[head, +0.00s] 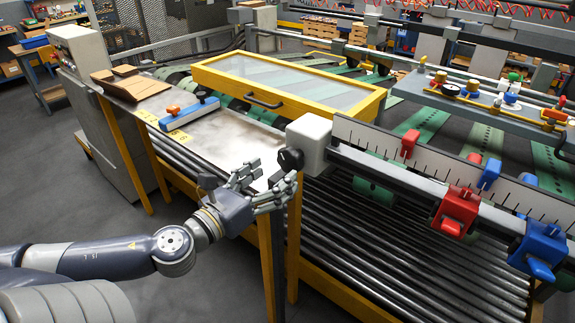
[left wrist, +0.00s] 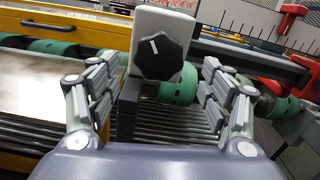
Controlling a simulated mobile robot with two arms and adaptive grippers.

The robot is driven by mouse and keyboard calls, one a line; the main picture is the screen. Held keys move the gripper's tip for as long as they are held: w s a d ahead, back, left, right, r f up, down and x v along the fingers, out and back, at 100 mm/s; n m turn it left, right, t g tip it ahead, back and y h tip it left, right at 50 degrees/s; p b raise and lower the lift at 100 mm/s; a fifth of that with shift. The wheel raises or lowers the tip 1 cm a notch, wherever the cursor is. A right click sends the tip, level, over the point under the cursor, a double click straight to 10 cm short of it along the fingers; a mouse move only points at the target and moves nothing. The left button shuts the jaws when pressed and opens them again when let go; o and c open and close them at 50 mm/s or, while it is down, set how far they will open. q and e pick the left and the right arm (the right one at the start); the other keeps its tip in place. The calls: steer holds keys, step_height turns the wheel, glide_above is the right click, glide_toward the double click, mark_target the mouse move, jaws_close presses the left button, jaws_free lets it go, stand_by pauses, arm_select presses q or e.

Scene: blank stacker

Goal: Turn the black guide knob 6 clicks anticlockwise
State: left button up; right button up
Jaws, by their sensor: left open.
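The black guide knob (head: 291,160) sits on the left face of a light grey box (head: 310,138) at the end of the guide rail. In the left wrist view the knob (left wrist: 158,57) is scalloped, with a white pointer line tilted slightly left of upright. My left gripper (head: 279,182) is open just below and left of the knob. In the left wrist view the open fingers (left wrist: 158,88) stand on both sides of the knob, apart from it, with nothing between them. My right gripper is not in view.
The rail carries a scale, red (head: 456,211) and blue (head: 538,248) clamps. A yellow-framed clear cover (head: 290,82) lies behind. A metal plate (head: 222,140) with a blue bar (head: 189,114) is to the left. Rollers (head: 400,262) run below the rail. A dark bracket (left wrist: 128,105) stands under the box.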

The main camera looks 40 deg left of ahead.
mark_target(286, 165)
arm_select(q)
steer(key=shift+w+d, duration=0.2)
steer(key=shift+w, duration=2.6)
steer(key=c, duration=1.1)
